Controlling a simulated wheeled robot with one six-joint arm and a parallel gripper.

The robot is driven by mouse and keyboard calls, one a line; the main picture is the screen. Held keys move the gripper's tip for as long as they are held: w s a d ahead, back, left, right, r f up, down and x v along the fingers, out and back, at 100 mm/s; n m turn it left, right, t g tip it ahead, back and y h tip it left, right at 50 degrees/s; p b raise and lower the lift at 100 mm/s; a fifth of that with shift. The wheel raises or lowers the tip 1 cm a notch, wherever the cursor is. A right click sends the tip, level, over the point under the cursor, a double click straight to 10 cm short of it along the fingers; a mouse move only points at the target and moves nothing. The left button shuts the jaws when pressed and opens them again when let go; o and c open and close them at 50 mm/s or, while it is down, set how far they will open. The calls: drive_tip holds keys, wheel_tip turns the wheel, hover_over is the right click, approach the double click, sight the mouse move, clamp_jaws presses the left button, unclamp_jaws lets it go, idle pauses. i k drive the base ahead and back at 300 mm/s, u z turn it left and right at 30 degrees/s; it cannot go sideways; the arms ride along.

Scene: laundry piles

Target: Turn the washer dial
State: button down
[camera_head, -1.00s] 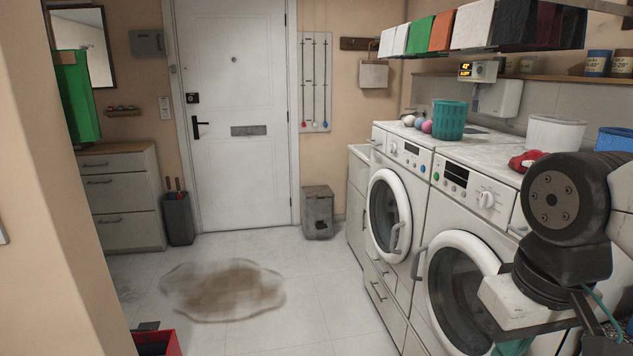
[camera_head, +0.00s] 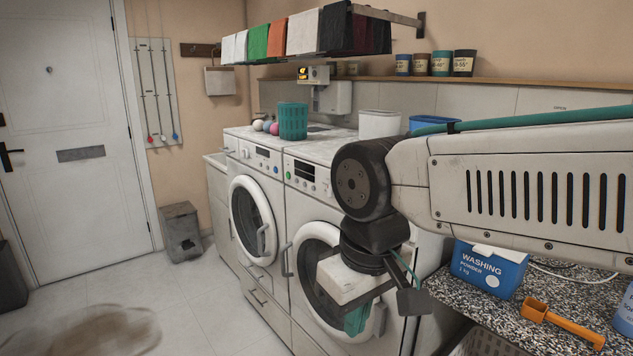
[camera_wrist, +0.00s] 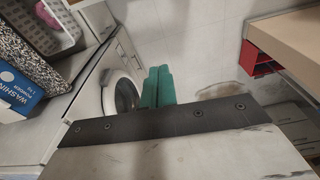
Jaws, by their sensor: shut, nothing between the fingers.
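Two white front-loading machines stand side by side, the left machine (camera_head: 252,205) and the right machine (camera_head: 300,215); I cannot tell which is the washer. The right machine's control panel (camera_head: 304,171) has a dark display; my arm hides its right part, and its white dial shows only in part beside the arm. The left machine's panel (camera_head: 262,156) is in clear view. My gripper (camera_head: 356,322) has teal fingers, shut and empty, hanging in front of the right machine's round door, below panel height. In the wrist view, the shut fingers (camera_wrist: 157,86) point toward the floor.
A washing powder box (camera_head: 489,268) and an orange scoop (camera_head: 560,325) lie on the speckled counter at right. A teal basket (camera_head: 293,121) stands on the machines. A clothes rack (camera_head: 310,32) hangs above. Floor is open at left, with a brown patch (camera_head: 95,335).

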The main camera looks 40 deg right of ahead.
sight(328, 188)
drive_tip(key=u, duration=0.5)
drive_tip(key=k, duration=0.65)
drive_tip(key=u, duration=0.7)
drive_tip(key=i, duration=0.65)
drive_tip(key=z, duration=0.85)
drive_tip(key=i, duration=0.8)
drive_tip(key=z, duration=0.9)
